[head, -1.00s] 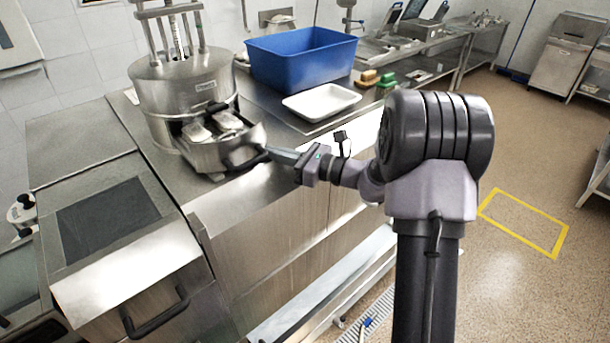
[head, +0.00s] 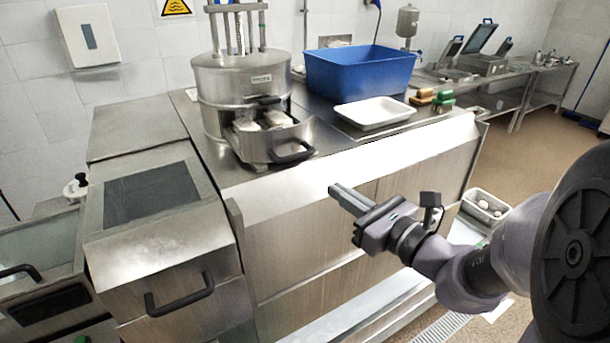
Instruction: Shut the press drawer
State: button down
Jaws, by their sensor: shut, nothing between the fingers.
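The press (head: 242,85) is a round steel drum with vertical rods on the steel counter. Its curved drawer (head: 262,148) sticks out at the front, partly open, with a dark handle (head: 292,152) on its face. Pale items lie inside the drawer. My gripper (head: 338,193) is shut and empty, in front of the counter, below and to the right of the drawer handle. It is apart from the drawer and the handle.
A blue bin (head: 358,75) and a white tray (head: 375,113) stand right of the press, with green and tan blocks (head: 432,97) beyond. A separate unit with a dark handle (head: 180,296) stands at the left. The counter's front edge lies behind my gripper.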

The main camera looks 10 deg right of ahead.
aim_at(289, 153)
jog(key=x, duration=1.3)
jog(key=shift+w, duration=0.45)
jog(key=x, duration=0.2)
jog(key=p+x, duration=0.1)
jog(key=x, duration=0.1)
jog(key=shift+w+d, duration=0.1)
jog(key=shift+w, duration=0.3)
jog(key=shift+s, duration=0.15)
jog(key=shift+d, duration=0.1)
